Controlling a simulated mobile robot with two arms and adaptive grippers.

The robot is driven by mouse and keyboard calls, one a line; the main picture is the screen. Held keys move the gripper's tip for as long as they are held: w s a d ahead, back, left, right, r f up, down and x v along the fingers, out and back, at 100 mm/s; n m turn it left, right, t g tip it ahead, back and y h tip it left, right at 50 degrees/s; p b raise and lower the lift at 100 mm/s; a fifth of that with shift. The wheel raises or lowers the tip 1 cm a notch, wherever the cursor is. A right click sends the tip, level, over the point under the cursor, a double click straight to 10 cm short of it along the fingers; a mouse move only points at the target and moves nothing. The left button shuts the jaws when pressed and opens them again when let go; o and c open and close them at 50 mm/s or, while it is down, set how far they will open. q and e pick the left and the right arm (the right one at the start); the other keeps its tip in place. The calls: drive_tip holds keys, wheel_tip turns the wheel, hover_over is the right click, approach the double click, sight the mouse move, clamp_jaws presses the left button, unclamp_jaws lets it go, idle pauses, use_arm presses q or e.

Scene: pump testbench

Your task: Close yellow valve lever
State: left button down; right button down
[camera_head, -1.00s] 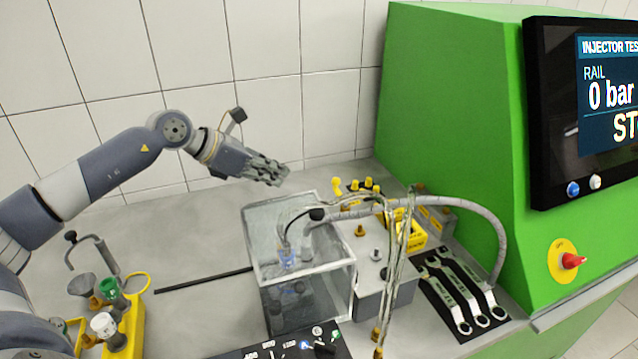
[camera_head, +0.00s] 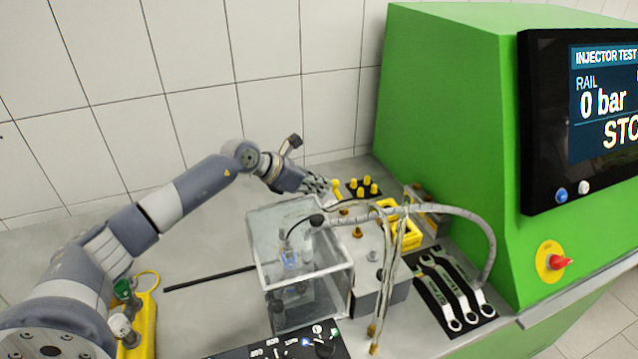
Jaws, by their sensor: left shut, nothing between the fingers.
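A small upright yellow piece (camera_head: 336,189), which looks like the valve lever, stands behind the clear tank, left of a dark block with several yellow knobs (camera_head: 363,186). Its base and exact angle are too small to make out. My left arm reaches in from the left over the bench. My left gripper (camera_head: 322,185) is shut and empty, with its fingertips just left of the yellow piece. I cannot tell whether they touch it. My right gripper is not in view.
The clear tank (camera_head: 262,235) stands in front of my left gripper, with hoses arching over it and the grey box. Wrenches (camera_head: 455,290) lie on a black mat at right. The green test machine (camera_head: 450,100) rises behind. Bare bench (camera_head: 215,225) lies left of the tank.

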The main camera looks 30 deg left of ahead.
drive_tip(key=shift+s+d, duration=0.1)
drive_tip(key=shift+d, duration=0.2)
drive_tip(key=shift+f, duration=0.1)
